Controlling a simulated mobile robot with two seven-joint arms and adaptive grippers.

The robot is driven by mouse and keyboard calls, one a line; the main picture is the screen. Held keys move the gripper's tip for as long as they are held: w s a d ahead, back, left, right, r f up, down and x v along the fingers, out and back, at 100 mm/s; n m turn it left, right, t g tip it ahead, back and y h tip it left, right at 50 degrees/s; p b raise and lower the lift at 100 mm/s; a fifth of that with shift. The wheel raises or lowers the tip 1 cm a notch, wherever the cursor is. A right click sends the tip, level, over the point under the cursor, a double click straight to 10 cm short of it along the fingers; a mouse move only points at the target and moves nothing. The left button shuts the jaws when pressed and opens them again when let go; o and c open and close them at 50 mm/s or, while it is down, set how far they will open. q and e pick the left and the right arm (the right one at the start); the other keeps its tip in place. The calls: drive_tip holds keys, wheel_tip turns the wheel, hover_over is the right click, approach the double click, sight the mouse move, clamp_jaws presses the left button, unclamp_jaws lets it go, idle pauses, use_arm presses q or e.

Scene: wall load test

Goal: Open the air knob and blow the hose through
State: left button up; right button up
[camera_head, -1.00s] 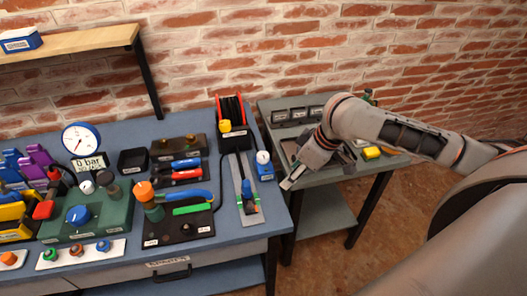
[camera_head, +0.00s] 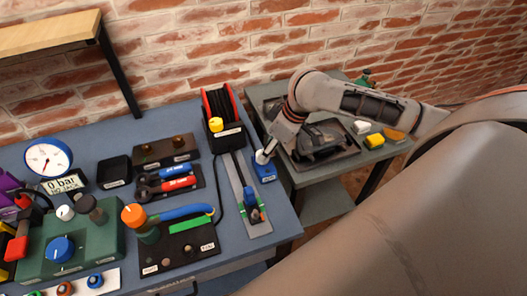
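A small blue box (camera_head: 265,173) with a pale knob (camera_head: 261,157) on top stands at the right edge of the blue bench; its label is too small to read, so I cannot tell if this is the air knob. My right gripper (camera_head: 268,150) points down at this knob, at or just beside it. Contact and finger opening are unclear. A black hose reel (camera_head: 219,103) with red flanges and a yellow knob (camera_head: 216,125) stands behind it. A thin dark hose (camera_head: 218,178) runs forward over the bench. My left gripper is not in view.
A round gauge (camera_head: 47,159) and a "0 bar" sign (camera_head: 63,184) stand at left. A green block (camera_head: 95,238) with a blue knob and a black board (camera_head: 165,258) with an orange knob are in front. A grey side table (camera_head: 345,170) holds a black tray and coloured blocks.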

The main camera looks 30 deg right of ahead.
drive_tip(key=shift+x, duration=1.7)
drive_tip(key=c, duration=1.1)
drive_tip(key=shift+d+n, duration=0.1)
drive_tip(key=shift+n, duration=0.2)
drive_tip(key=n, duration=0.1)
drive_tip(key=n+g+y, duration=0.1)
drive_tip(key=shift+w+d+r+n, duration=0.1)
drive_tip(key=shift+w+n, duration=0.05)
drive_tip(key=shift+n, duration=0.25)
drive_tip(key=n+g, duration=0.1)
drive_tip(key=n, duration=0.1)
drive_tip(key=n+y, duration=0.1)
drive_tip(key=n, duration=0.2)
drive_tip(key=shift+w+n+g, duration=0.15)
drive_tip(key=shift+n+g, duration=0.15)
drive_tip(key=shift+g, duration=0.1)
drive_tip(key=n+g, duration=0.1)
drive_tip(key=n, duration=0.3)
drive_tip(key=shift+w+g, duration=0.1)
drive_tip(key=shift+g, duration=0.3)
drive_tip(key=shift+n+g, duration=0.7)
drive_tip(key=shift+n, duration=1.5)
